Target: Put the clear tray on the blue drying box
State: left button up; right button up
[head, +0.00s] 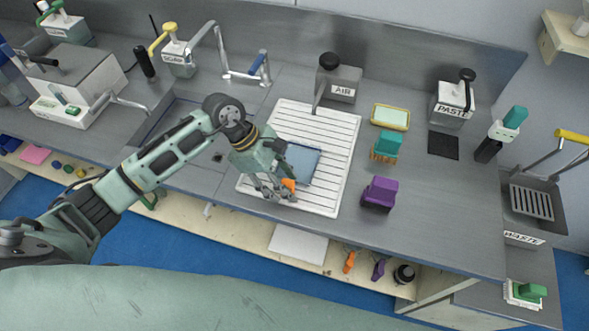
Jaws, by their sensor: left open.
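My left gripper (276,188) is open over the white slatted rack (325,165). It is at the lower left of a flat blue-grey square piece (303,162), and the arm hides part of that piece. I cannot tell whether this piece is the blue drying box or a tray on it. A small orange thing (289,185) shows by the fingers; I cannot tell whether they touch it. I cannot make out a clear tray for certain. My right gripper is not in view.
Right of the rack stand a purple brush (379,193), a teal brush (386,147) and a yellow-rimmed dish (390,117). Behind are the AIR canister (341,85) and PASTE container (453,102). A white flat panel (298,243) lies below the counter. The counter's right front is clear.

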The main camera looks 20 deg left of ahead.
pick_arm(q)
grip_shut()
dwell(0.4)
jog(key=shift+r, duration=0.1)
jog(key=shift+r+b, duration=0.55)
jog(key=shift+r, duration=0.1)
jog(key=r, duration=0.1)
jog(key=r+b, duration=0.1)
jog(key=shift+s+r, duration=0.4)
jog(key=s+r+b, duration=0.3)
jog(key=s+r, duration=0.3)
jog(key=s, duration=0.5)
jog(key=shift+a+r+b, duration=0.2)
jog(key=shift+r+b, duration=0.15)
jog(key=shift+r, duration=0.05)
